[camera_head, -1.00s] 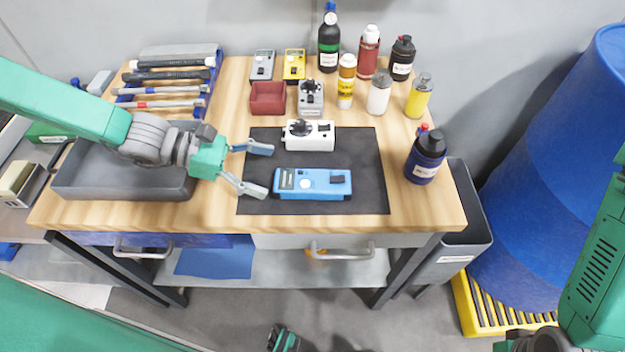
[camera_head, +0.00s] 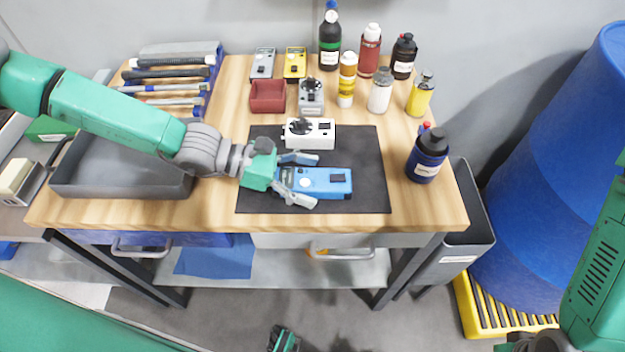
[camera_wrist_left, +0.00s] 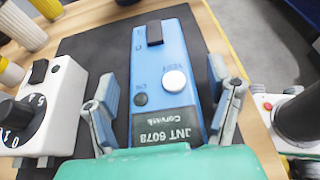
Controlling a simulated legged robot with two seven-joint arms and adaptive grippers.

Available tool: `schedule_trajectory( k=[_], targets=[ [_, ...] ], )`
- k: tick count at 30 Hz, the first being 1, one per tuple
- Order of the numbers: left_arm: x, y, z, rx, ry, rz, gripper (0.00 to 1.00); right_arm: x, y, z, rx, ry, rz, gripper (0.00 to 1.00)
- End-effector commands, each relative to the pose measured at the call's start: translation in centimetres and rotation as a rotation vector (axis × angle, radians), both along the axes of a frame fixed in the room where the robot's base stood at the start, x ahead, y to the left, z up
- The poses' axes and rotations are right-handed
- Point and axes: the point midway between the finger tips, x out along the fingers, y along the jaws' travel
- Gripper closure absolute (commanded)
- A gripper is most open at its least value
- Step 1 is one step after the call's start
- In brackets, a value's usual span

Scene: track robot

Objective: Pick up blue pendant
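The blue pendant (camera_head: 325,182) is a flat blue box lying on the black mat (camera_head: 365,155) on the wooden table. In the left wrist view the pendant (camera_wrist_left: 165,65) shows a black switch, a silver button and a dark label reading "JNT 6078". My left gripper (camera_head: 300,178) is open around the pendant's left end, one finger on each long side. In the wrist view a gap shows between the left finger and the pendant; the right finger is close to its side, and I cannot tell if it touches. My right gripper is at the bottom edge (camera_head: 284,340), mostly cut off.
A white device with a black knob (camera_head: 309,133) lies just behind the pendant. A dark blue bottle (camera_head: 427,156) stands right of the mat. Several bottles, small meters and a red bin (camera_head: 267,96) stand behind. A grey tray (camera_head: 120,170) is at left. The mat's right part is clear.

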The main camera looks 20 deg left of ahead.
Motion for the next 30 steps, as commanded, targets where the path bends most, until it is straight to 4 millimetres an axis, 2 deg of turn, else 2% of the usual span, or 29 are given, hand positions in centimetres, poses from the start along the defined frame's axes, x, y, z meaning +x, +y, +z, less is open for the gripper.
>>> schedule_trajectory(
  k=[1, 5, 6, 14, 19, 30],
  targets=[
    [0.0, 0.0, 0.0, 0.000, 0.000, 0.000, 0.40, 0.0, 0.0, 0.0, 0.000, 0.000, 0.000, 1.00],
    [0.0, 0.0, 0.0, 0.000, 0.000, 0.000, 0.86, 0.0, 0.0, 0.0, 0.000, 0.000, 0.000, 1.00],
    [0.0, 0.0, 0.0, 0.000, 0.000, 0.000, 0.90, 0.0, 0.0, 0.0, 0.000, 0.000, 0.000, 1.00],
    [0.1, 0.0, 0.1, -0.001, -0.002, 0.001, 0.90, 0.0, 0.0, 0.0, 0.000, 0.000, 0.000, 1.00],
    [0.1, 0.0, 1.2, -0.002, -0.005, -0.001, 0.90, 0.0, 0.0, 0.1, 0.000, 0.000, 0.000, 1.00],
    [0.1, 0.0, 8.1, -0.001, -0.006, -0.001, 0.90, 0.0, 0.0, 0.8, 0.000, 0.000, 0.000, 1.00]
  ],
)
